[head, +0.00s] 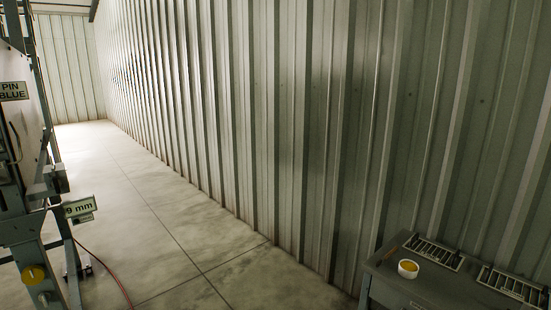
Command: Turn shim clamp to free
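No part in the head view is labelled as the shim clamp, so I cannot tell which one it is. A steel frame (20,228) stands cut off at the left edge. It carries a round yellow knob (34,274) low down, with a pale round part just below it. A "9 mm" sign (78,208) sticks out from the frame, and a "PIN BLUE" sign (13,91) is higher up. Neither my left nor my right gripper shows.
A dark grey bench (394,284) stands at the lower right against the corrugated wall (300,120). On it are a white cup (408,269) with yellow contents and slotted trays (434,252). A red hose (112,272) lies on the floor by the frame. The concrete floor (165,220) between is clear.

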